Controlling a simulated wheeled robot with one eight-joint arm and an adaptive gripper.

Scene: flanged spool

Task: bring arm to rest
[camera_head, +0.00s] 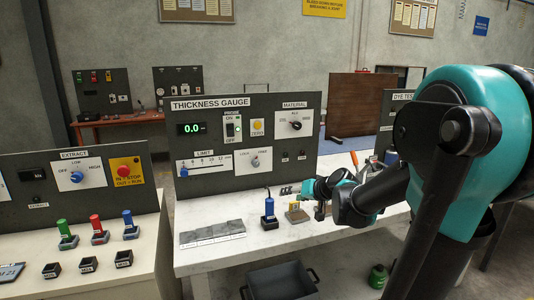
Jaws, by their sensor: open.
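My arm, teal and black, fills the right side of the head view and reaches left over the white bench (225,262). My gripper (318,208) is at its far end, above the bench in front of the thickness gauge panel (215,150). It is small and partly covered by my own links; it is open, and I see nothing held in it. A small tan block with a grey top (297,212) stands just left of it. A blue cylindrical probe (269,208) stands upright further left. I cannot make out a flanged spool clearly.
A grey patterned strip (212,234) lies on the bench. A dark crate (280,282) and a green canister (378,276) are below it. The left bench holds green, red and blue handled tools (97,229) and several black sockets (88,265). The bench's front strip is clear.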

